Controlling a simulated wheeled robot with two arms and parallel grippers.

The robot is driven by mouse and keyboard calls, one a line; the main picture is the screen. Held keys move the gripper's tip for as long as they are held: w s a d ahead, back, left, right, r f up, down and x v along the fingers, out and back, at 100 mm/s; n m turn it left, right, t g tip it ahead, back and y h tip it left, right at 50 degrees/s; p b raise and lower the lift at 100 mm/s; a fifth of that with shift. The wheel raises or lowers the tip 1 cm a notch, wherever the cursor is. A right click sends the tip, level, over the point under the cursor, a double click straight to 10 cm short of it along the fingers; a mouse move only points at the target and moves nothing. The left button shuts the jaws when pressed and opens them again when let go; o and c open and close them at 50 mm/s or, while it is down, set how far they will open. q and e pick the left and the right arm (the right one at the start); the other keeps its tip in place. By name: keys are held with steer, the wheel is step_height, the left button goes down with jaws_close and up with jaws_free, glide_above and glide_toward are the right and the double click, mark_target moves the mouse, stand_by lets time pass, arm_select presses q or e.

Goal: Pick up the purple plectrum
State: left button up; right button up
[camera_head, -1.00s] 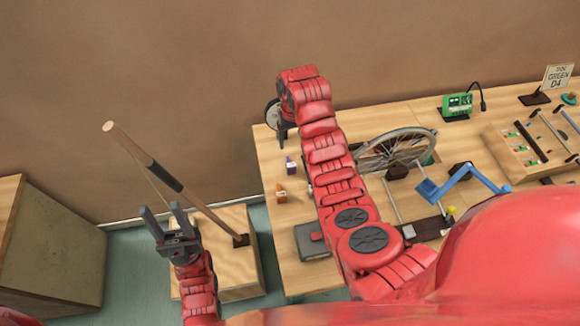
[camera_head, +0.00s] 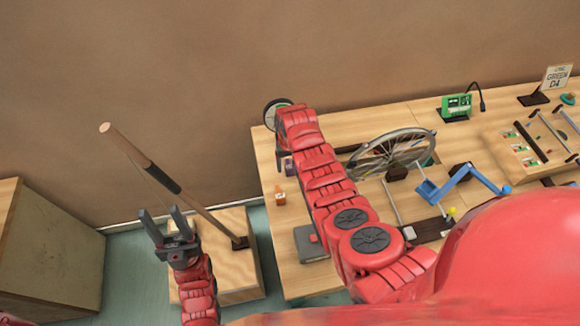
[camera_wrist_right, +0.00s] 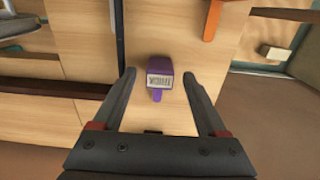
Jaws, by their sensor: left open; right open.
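A small purple holder with a white label (camera_wrist_right: 160,72) stands on the wooden table in the right wrist view. A small purple tab, apparently the purple plectrum (camera_wrist_right: 156,96), shows at its near side. My right gripper (camera_wrist_right: 159,76) is open and empty, with a finger on each side of the purple piece and a gap to both. In the head view a bit of purple (camera_head: 288,168) shows beside my right arm, which mostly hides it and the right gripper. My left gripper (camera_head: 162,212) is open and empty, left of the table.
An orange piece (camera_head: 279,198) stands nearer on the table, also in the right wrist view (camera_wrist_right: 212,18). A spoked wheel (camera_head: 390,155), a blue crank (camera_head: 462,182) and a grey box (camera_head: 310,243) occupy the table. A long wooden stick (camera_head: 150,168) leans near my left gripper.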

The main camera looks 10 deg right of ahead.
steer(key=shift+f, duration=0.9)
jaws_close()
